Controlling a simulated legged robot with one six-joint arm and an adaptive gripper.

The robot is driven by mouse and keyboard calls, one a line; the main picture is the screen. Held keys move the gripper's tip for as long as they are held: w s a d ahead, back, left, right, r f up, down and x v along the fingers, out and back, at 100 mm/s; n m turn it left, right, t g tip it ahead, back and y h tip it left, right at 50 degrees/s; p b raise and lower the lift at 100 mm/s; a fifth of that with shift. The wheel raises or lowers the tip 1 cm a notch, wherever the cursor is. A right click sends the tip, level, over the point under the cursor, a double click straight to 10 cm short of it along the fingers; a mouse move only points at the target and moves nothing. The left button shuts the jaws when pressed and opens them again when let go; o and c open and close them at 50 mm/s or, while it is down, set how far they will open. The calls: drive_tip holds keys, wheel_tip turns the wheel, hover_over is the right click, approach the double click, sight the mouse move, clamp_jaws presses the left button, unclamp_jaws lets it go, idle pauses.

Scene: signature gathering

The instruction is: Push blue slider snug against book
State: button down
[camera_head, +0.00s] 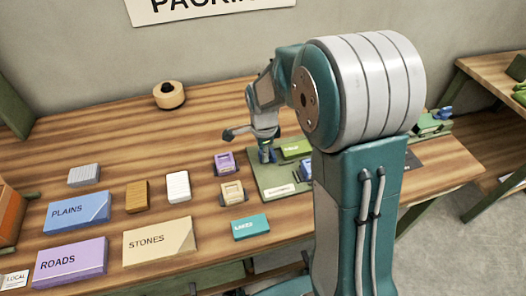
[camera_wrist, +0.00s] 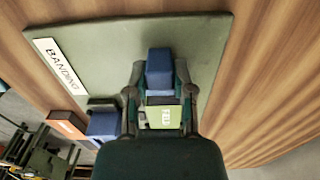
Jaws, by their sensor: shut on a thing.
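The blue slider (camera_wrist: 160,66) is between the fingers of my gripper (camera_wrist: 160,80), which is shut on it over the green banding board (camera_wrist: 105,62). The green book (camera_wrist: 163,117), marked FIELD, lies right beside the slider, below it in the wrist view. I cannot tell whether slider and book touch. In the head view my gripper (camera_head: 266,146) points down at the left part of the board (camera_head: 266,181), with a bit of the blue slider (camera_head: 264,157) showing. The book (camera_head: 296,148) is to its right, partly hidden by my arm.
A purple block (camera_head: 224,162), a tan block (camera_head: 232,193) and a teal LAKES block (camera_head: 250,227) stand left of and in front of the board. A tape roll (camera_head: 169,95) is at the back. A second blue block (camera_wrist: 103,124) shows in the wrist view.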

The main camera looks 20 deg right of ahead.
drive_tip(key=shift+w+d, duration=0.1)
drive_tip(key=shift+d, duration=1.75)
drive_tip(key=shift+c, duration=2.4)
unclamp_jaws()
wheel_tip(320, 180, up, 12)
drive_tip(key=shift+f, duration=0.1)
